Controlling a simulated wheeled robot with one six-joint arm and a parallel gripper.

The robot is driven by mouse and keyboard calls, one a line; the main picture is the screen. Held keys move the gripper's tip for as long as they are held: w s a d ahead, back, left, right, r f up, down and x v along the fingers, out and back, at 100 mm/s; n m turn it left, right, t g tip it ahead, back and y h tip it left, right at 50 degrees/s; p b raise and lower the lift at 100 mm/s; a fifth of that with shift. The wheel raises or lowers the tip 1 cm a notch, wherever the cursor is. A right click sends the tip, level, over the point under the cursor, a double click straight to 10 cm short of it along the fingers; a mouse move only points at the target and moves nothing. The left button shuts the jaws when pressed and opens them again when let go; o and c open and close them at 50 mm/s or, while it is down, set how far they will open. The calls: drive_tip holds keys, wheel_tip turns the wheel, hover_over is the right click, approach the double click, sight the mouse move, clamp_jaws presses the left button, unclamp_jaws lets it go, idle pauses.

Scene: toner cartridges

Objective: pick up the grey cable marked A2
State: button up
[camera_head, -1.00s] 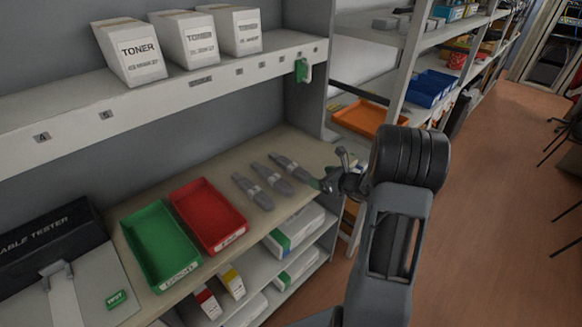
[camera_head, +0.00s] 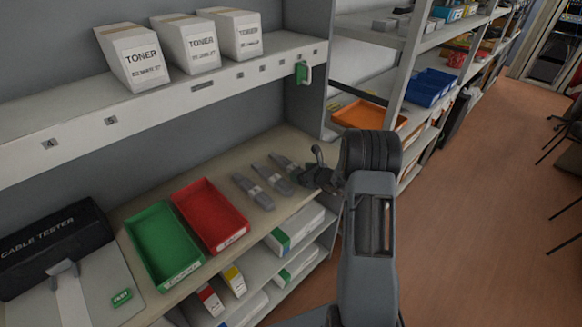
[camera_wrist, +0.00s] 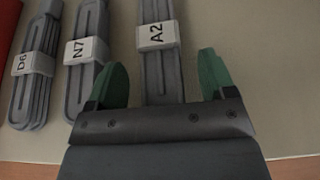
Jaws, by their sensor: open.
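The grey cable marked A2 (camera_wrist: 163,76) lies on the beige shelf in the wrist view, a folded grey bundle with a white label band. In the head view it is the rightmost of three grey cables (camera_head: 284,162), its near end close to my gripper (camera_head: 318,174). In the wrist view my gripper (camera_wrist: 158,82) is open, with green fingertips. The A2 cable's near end runs between the fingers, nearer the left one; whether they touch it cannot be told. The cable marked N7 (camera_wrist: 87,75) lies left of the left finger.
A third cable with a partly blurred label (camera_wrist: 36,68) lies further left. A red tray (camera_head: 212,232) and a green tray (camera_head: 172,268) stand left of the cables, beside a cable tester (camera_head: 50,240). Toner boxes (camera_head: 190,45) stand on the shelf above. A shelf upright is behind my gripper.

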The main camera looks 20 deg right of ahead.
drive_tip(key=c, duration=1.1)
drive_tip(key=shift+r, duration=0.1)
